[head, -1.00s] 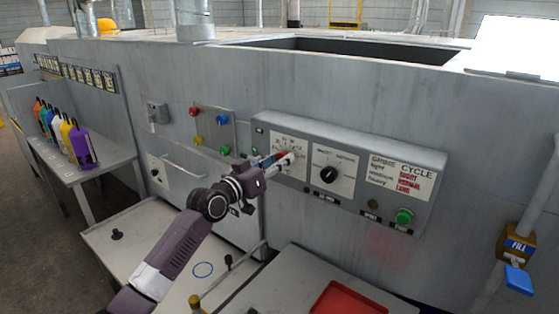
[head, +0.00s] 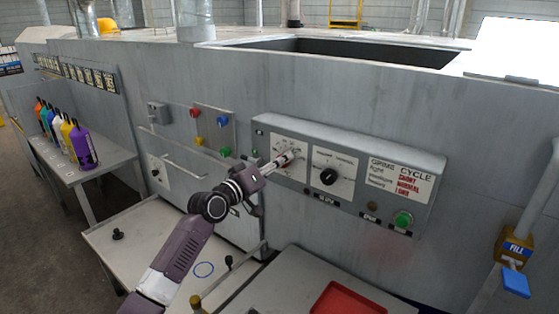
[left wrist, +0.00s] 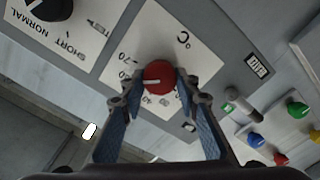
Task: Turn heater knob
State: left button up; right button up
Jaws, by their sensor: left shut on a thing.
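The red heater knob (left wrist: 158,76) with a white pointer line sits on a white temperature dial plate (left wrist: 188,37) marked °C. In the left wrist view it lies between the two blue-padded fingers of my left gripper (head: 289,158), which is shut on it. In the head view the fingers reach the left dial of the grey control panel (head: 260,150) and mostly hide the knob. My right gripper is not in view.
A black cycle knob (head: 328,176) is just right of the heater dial. A green button (head: 403,218) is at the panel's lower right. Coloured buttons are on a plate to the left. A red tray (head: 349,299) lies below, and bottles stand on a side table (head: 85,172).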

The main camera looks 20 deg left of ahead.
pick_arm(q)
jog(key=shift+n+p, duration=0.45)
jog(key=shift+n, duration=1.15)
jog(key=shift+f, duration=0.1)
jog(key=o, duration=1.2)
jog(key=shift+c, duration=0.2)
jog(key=v, duration=1.2)
